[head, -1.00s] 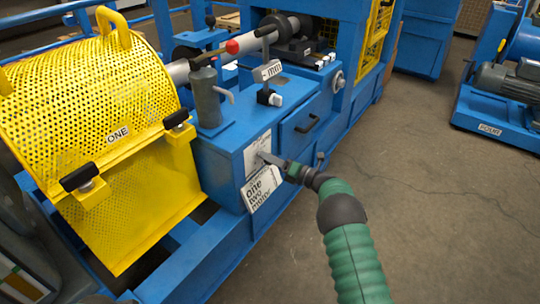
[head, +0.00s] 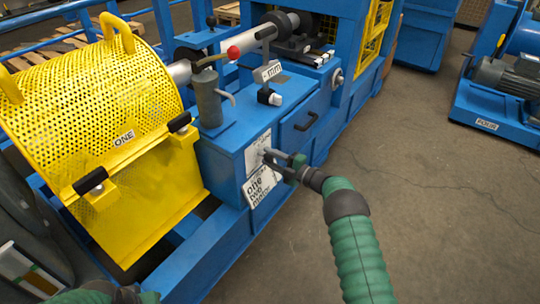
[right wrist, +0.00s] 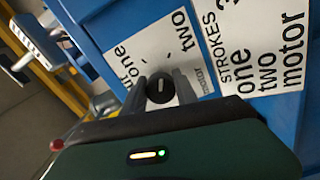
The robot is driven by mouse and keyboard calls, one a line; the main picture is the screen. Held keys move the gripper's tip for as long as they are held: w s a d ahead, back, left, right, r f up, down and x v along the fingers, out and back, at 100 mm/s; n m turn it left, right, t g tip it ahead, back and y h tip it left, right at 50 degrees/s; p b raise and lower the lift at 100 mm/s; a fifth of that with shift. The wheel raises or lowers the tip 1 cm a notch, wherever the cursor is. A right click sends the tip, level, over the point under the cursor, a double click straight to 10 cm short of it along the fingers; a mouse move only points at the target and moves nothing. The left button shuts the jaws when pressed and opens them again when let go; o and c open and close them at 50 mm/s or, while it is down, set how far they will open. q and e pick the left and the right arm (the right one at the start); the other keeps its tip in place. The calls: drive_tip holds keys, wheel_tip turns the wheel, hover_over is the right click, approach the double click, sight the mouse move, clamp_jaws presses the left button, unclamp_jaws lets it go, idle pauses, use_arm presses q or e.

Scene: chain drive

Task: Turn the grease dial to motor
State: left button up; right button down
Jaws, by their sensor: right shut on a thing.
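The grease dial is a small round black knob (right wrist: 159,88) with a short pale mark, in the middle of the right wrist view. It sits on a white plate (right wrist: 150,50) on the blue cabinet, with "one", "two" and a small "motor" printed around it. My right gripper (right wrist: 160,87) is shut on the knob, one finger on each side. In the head view my right gripper (head: 266,154) reaches the cabinet's front from the right and hides the knob. I cannot tell for sure which word the mark faces. My left gripper's fingers do not show.
A second white card (head: 262,187) reading "one two motor" hangs just below the dial plate. A yellow mesh guard (head: 90,110) marked ONE stands to the left. A grey grease pump (head: 208,97) with a red-knobbed lever stands on the cabinet.

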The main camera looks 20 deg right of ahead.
drive_tip(key=m, duration=0.2)
drive_tip(key=m+p, duration=0.1)
drive_tip(key=m, duration=0.1)
drive_tip(key=shift+d+m, duration=0.2)
drive_tip(key=shift+m, duration=0.1)
drive_tip(key=m+p, duration=0.1)
drive_tip(key=m, duration=0.3)
drive_tip(key=shift+f+m, duration=0.15)
drive_tip(key=shift+m, duration=0.15)
drive_tip(key=m, duration=0.4)
drive_tip(key=shift+s+a+f+m+p, duration=0.1)
drive_tip(key=shift+a+m+p, duration=0.05)
drive_tip(key=shift+m+p, duration=0.2)
drive_tip(key=shift+s+a+f+m, duration=0.1)
drive_tip(key=shift+f+m, duration=0.05)
drive_tip(key=shift+m, duration=1.9)
drive_tip(key=shift+f, duration=0.1)
drive_tip(key=c, duration=1.2)
unclamp_jaws()
drive_tip(key=shift+c, duration=0.2)
drive_tip(key=o, duration=0.3)
drive_tip(key=shift+r, duration=0.2)
